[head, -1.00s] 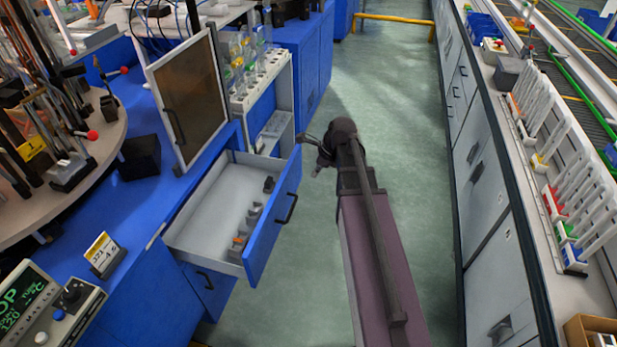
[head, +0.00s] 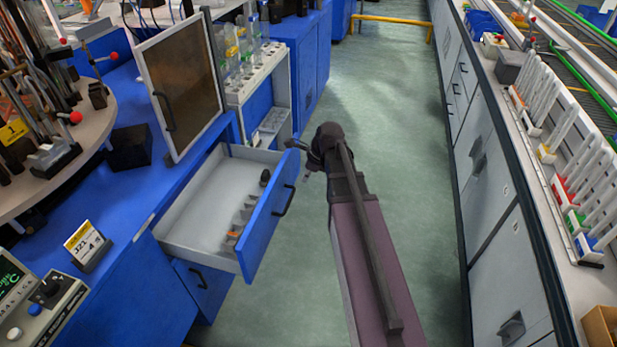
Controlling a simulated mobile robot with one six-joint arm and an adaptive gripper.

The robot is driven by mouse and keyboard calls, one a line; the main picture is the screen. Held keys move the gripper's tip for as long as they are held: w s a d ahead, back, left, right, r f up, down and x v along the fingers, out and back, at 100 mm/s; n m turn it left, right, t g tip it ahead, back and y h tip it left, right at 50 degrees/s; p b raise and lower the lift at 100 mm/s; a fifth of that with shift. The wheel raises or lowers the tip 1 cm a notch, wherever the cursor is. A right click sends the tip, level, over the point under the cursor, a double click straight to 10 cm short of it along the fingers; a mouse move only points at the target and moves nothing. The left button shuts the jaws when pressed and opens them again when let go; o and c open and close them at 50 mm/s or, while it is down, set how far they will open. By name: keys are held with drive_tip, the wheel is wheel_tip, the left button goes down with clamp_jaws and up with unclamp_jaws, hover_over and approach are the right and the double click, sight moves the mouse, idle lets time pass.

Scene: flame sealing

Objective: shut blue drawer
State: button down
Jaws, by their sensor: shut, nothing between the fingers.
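The blue drawer (head: 262,228) stands pulled out from the blue bench at the left of the aisle. Its grey tray (head: 205,205) is open to view, with a few small dark and orange items along the inner front side. A black handle (head: 285,200) is on its blue front. My gripper (head: 293,147) is shut and empty. It is just beyond the far end of the drawer front, close to its top corner. Whether it touches the drawer cannot be told.
A framed brown panel (head: 180,85) and a white rack of tubes (head: 255,72) stand behind the open drawer. The green aisle floor (head: 385,130) is clear. Grey cabinets (head: 495,210) line the right side.

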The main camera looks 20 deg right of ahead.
sight(291, 178)
drive_tip(key=shift+w+a+f+b, duration=0.25)
drive_tip(key=shift+w+a+f, duration=0.15)
drive_tip(key=shift+a, duration=0.25)
drive_tip(key=shift+w+a+f+b, duration=0.25)
drive_tip(key=shift+w+a, duration=0.3)
drive_tip(key=shift+a, duration=0.15)
drive_tip(key=shift+w+a+f+b, duration=0.2)
drive_tip(key=shift+w+a+f, duration=0.2)
drive_tip(key=shift+a, duration=0.25)
drive_tip(key=shift+w, duration=0.2)
